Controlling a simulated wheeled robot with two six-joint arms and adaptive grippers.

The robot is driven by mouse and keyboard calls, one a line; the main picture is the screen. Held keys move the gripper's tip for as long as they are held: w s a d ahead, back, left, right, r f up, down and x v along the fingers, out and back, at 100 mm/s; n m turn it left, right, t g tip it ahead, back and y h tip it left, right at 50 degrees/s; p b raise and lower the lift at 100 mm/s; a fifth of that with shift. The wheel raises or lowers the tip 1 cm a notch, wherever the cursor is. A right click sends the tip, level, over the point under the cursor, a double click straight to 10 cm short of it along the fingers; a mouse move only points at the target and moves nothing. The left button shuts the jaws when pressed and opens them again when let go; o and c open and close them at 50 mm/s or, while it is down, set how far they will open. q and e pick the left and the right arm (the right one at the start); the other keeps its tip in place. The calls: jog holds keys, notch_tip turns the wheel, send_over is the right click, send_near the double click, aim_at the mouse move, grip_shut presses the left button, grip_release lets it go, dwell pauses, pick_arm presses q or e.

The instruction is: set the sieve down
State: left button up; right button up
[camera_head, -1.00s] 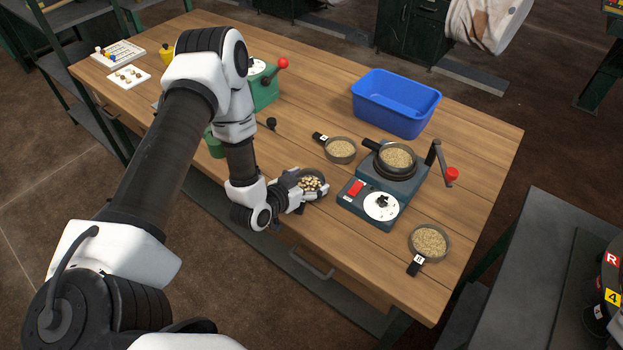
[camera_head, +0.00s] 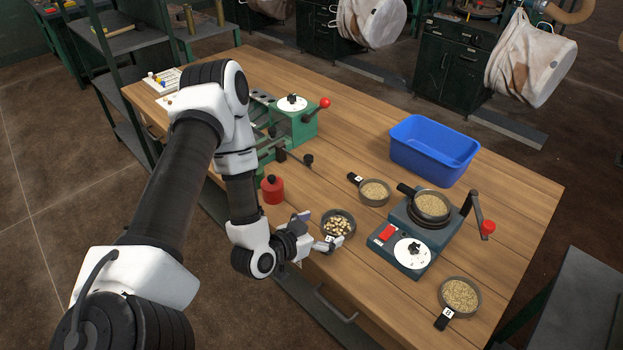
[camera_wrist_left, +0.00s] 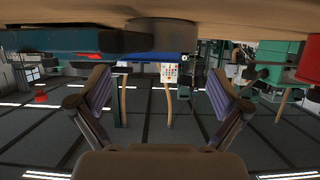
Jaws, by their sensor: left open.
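A dark round sieve (camera_head: 338,219) with pale brown-flecked beans or nuts in it sits on the wooden table near its front edge in the head view. My left gripper (camera_head: 319,231) is open just left of this sieve, its fingers close to the handle side with a small white tag. The wrist view is upside down; the left gripper (camera_wrist_left: 158,95) shows spread fingers with nothing between them, and the dark sieve (camera_wrist_left: 155,38) lies beyond them at the table. Whether a finger still touches the handle cannot be told. My right gripper is not in view.
A teal machine (camera_head: 405,250) with a crank carries a grain-filled sieve (camera_head: 431,205). Other grain sieves lie behind (camera_head: 374,191) and at right (camera_head: 460,295). A blue bin (camera_head: 432,150), red canister (camera_head: 271,190) and green machine (camera_head: 292,122) stand farther back.

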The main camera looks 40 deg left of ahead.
aim_at(323, 273)
pick_arm(q)
jog(key=v, duration=0.5)
jog(key=shift+a, duration=0.1)
jog(key=s+d+f+g, duration=0.1)
jog(key=f, duration=0.1)
jog(key=s+d+f+g+h, duration=0.1)
jog(key=d+f+g, duration=0.1)
jog(key=s+d+f+g, duration=0.1)
jog(key=d+f, duration=0.1)
jog(key=shift+s+d+f+m+g, duration=0.1)
jog(key=shift+s+f+m+g, duration=0.1)
jog(key=shift+f+m+g, duration=0.1)
jog(key=s+d+f+n+g+y, duration=0.1)
jog(key=s+d+f+g, duration=0.1)
jog(key=s+f+g, duration=0.2)
jog(key=s+d+f+g+y, duration=0.1)
jog(key=s+f+g, duration=0.3)
jog(key=s, duration=0.6)
jog(key=shift+d+n+g, duration=0.4)
jog(key=shift+d+g, duration=0.1)
jog(key=shift+d, duration=0.1)
jog(key=shift+f, duration=0.1)
jog(key=shift+d, duration=0.1)
